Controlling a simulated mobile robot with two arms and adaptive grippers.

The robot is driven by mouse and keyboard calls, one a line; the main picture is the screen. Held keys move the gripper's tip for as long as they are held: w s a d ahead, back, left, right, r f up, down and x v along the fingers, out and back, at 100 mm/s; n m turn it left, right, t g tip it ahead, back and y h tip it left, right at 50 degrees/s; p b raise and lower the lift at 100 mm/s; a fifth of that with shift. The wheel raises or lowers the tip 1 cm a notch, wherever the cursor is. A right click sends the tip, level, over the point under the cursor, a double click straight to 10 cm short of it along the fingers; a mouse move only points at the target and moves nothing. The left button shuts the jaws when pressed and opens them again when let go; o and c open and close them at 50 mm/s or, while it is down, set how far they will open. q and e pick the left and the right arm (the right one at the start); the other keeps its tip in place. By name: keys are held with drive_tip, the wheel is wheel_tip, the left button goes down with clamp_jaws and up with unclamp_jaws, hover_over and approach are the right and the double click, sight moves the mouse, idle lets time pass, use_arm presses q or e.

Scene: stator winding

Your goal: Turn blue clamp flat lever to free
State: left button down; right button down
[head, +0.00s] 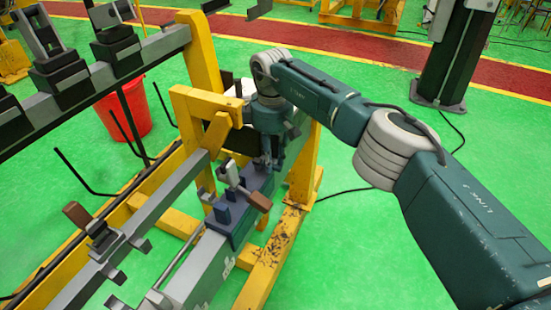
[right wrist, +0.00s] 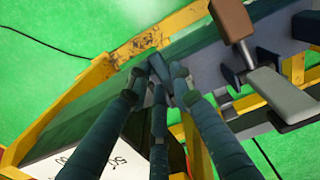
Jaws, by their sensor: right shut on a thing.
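The blue clamp (head: 236,212) sits on a grey beam of the yellow frame. A lever with a brown handle (head: 258,200) sticks out from it, and this handle also shows in the right wrist view (right wrist: 232,20). My right gripper (head: 266,164) reaches down at the clamp's far end. In the right wrist view its fingertips (right wrist: 157,73) are close together on a small dark blue piece, which looks like the blue clamp's flat lever. The fingers hide most of that piece. My left gripper is not in view.
A yellow post (head: 303,165) stands close to the right of my gripper. Another beam with brown-handled clamp parts (head: 105,238) runs at the left. A red bucket (head: 125,112) stands behind the frame. The green floor to the right is mostly clear.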

drive_tip(key=shift+a+r, duration=0.1)
drive_tip(key=shift+r, duration=0.05)
drive_tip(key=c, duration=1.8)
unclamp_jaws()
drive_tip(key=shift+o, duration=0.2)
wheel_tip(320, 180, up, 12)
